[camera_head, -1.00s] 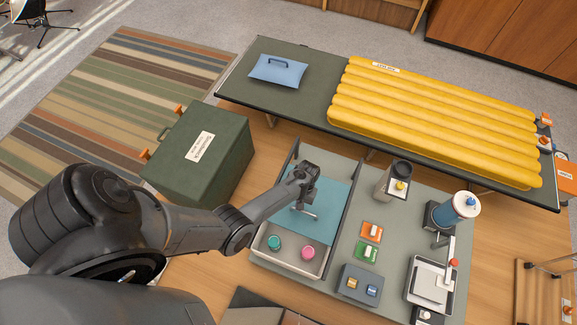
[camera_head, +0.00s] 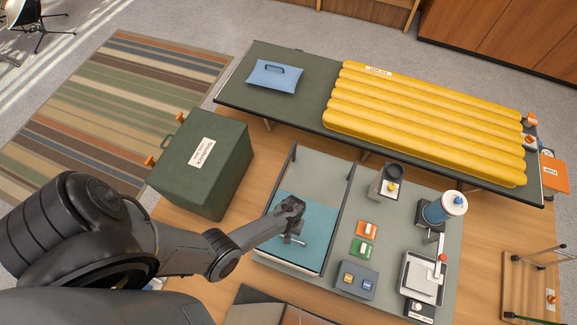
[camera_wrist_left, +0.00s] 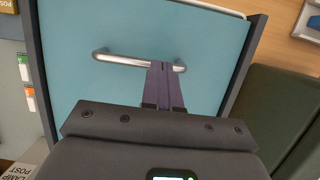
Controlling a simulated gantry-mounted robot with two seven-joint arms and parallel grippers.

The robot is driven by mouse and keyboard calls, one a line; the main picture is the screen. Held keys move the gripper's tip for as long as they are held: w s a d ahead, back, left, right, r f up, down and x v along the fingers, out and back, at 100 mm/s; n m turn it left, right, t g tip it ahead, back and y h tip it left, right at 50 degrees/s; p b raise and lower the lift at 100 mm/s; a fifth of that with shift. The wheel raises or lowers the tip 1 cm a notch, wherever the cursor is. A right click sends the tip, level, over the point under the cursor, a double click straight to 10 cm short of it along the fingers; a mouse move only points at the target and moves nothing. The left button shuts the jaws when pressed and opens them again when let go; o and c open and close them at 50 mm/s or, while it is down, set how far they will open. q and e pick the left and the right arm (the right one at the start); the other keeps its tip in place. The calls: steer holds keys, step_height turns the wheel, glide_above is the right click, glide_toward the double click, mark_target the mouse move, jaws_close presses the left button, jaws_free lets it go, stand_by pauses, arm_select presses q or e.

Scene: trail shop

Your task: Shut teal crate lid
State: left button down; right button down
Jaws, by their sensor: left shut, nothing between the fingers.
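The teal crate lid (camera_head: 318,213) lies flat between dark side rails and covers the front part of the crate. It fills much of the left wrist view (camera_wrist_left: 85,90). A thin pale strip of the crate's front rim (camera_head: 287,267) shows beyond the lid; the inside is hidden. A silver bar handle (camera_wrist_left: 112,58) stands on the lid. My left gripper (camera_wrist_left: 165,68) is shut and empty, its fingertips against or just beside the handle near one end. It also shows in the head view (camera_head: 292,236), over the lid. My right gripper is not in view.
A dark green box (camera_head: 203,165) stands left of the crate. Orange and green tags, a grey block (camera_head: 356,281), a lantern and a blue pump (camera_head: 443,208) sit to the right. A table with a yellow mat (camera_head: 430,125) is behind.

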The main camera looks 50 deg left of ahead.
arm_select(q)
steer(key=shift+s+f, duration=0.15)
steer(key=shift+f, duration=0.05)
